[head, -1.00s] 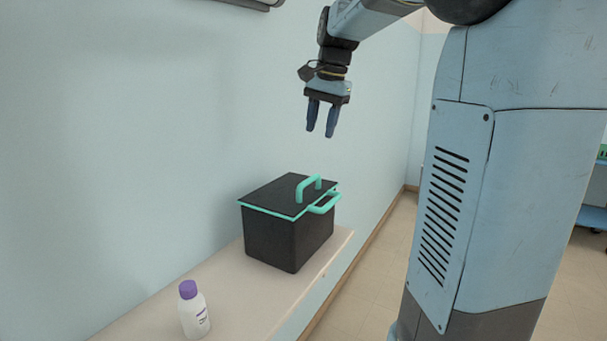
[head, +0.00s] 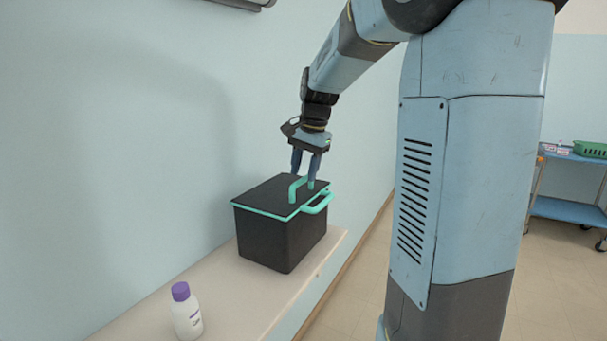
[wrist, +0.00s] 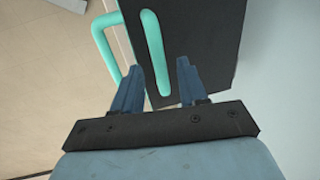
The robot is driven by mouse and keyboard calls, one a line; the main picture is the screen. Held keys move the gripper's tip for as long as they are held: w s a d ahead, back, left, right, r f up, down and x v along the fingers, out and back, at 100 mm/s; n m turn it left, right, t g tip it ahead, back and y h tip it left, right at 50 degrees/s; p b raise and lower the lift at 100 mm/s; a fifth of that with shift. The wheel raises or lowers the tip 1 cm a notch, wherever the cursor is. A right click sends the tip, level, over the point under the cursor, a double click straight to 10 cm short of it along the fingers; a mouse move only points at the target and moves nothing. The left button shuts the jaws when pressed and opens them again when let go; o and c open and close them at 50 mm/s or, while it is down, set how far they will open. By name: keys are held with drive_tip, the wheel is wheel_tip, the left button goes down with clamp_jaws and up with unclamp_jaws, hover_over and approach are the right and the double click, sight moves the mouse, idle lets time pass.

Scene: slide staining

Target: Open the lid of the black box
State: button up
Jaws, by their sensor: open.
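The black box (head: 272,242) stands on the pale shelf with its black lid (head: 262,194) shut. A teal handle (head: 300,187) stands up from the lid near its right edge. A second teal handle (head: 318,204) sticks out from the box's right side. My gripper (head: 304,178) is open and points down at the lid handle. In the wrist view the lid handle (wrist: 154,52) lies between the two fingers' lines, just ahead of the tips. I cannot tell whether a finger touches it.
A white bottle with a purple cap (head: 186,312) stands on the shelf (head: 240,298) in front of the box. The wall is close behind the box. A blue cart (head: 568,208) with a green basket (head: 590,150) stands at the far right.

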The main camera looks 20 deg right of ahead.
drive_tip(key=shift+w+a+f, duration=0.1)
drive_tip(key=shift+f, duration=0.65)
clamp_jaws()
